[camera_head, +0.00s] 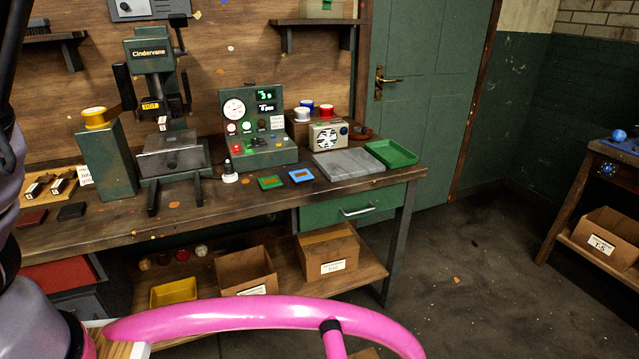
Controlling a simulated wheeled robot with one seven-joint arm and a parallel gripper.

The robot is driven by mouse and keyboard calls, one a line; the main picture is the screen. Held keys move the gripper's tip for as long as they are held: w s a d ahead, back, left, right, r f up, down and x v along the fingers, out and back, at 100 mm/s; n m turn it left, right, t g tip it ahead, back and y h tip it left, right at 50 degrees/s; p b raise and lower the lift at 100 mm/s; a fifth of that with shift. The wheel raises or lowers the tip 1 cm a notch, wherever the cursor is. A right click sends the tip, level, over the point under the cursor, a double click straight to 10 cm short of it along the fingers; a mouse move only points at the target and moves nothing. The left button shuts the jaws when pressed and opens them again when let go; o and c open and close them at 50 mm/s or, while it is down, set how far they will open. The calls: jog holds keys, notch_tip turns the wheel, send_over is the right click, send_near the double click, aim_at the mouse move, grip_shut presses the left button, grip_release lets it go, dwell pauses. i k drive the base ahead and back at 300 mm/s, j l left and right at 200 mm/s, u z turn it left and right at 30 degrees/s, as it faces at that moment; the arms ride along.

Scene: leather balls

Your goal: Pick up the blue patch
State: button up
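The blue patch (301,175) is a small flat blue square with an orange-brown middle. It lies flat on the wooden workbench (340,195), near its front edge and right of centre. A similar green patch (271,183) lies just left of it, with a small gap between them. My gripper is not in view. Only part of my arm shows at the left edge.
A grey slab (348,164) and green tray (391,153) lie right of the patch. A green control box (258,128) stands behind it, with a white-based knobbed piece (230,177) to its left. A pink rail (270,309) crosses the foreground.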

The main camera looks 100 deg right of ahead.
aim_at(302, 177)
jog(key=z, duration=3.4)
